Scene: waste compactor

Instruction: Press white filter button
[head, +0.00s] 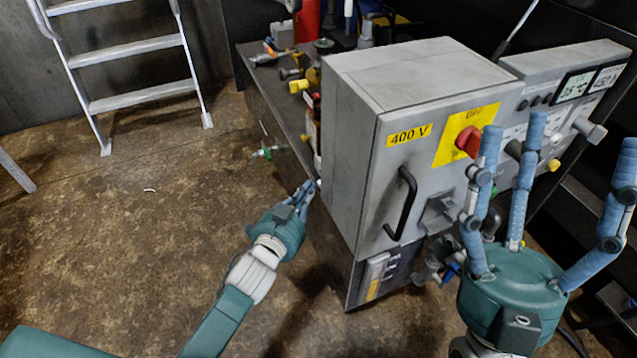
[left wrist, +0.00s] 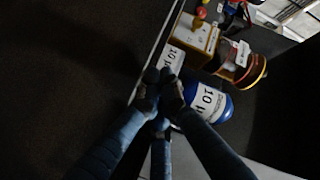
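My left gripper (head: 306,190) is at the left side of the grey 400 V cabinet (head: 345,150), low beside the dark bench edge. In the left wrist view its fingers (left wrist: 158,85) are drawn together, with nothing visible between them. Just past the fingertips are a white label reading 10 µ (left wrist: 173,57) and a blue rounded filter housing (left wrist: 207,102) with a similar label. I cannot make out a separate white button; it may be hidden by the fingers. My right gripper (head: 550,175) is open and empty, fingers spread upward in front of the control panel.
The cabinet front has a black handle (head: 403,205) and a red knob (head: 468,140) on a yellow plate. Tools and fittings (head: 290,72) lie on the bench behind. A metal ladder (head: 130,50) stands at the left.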

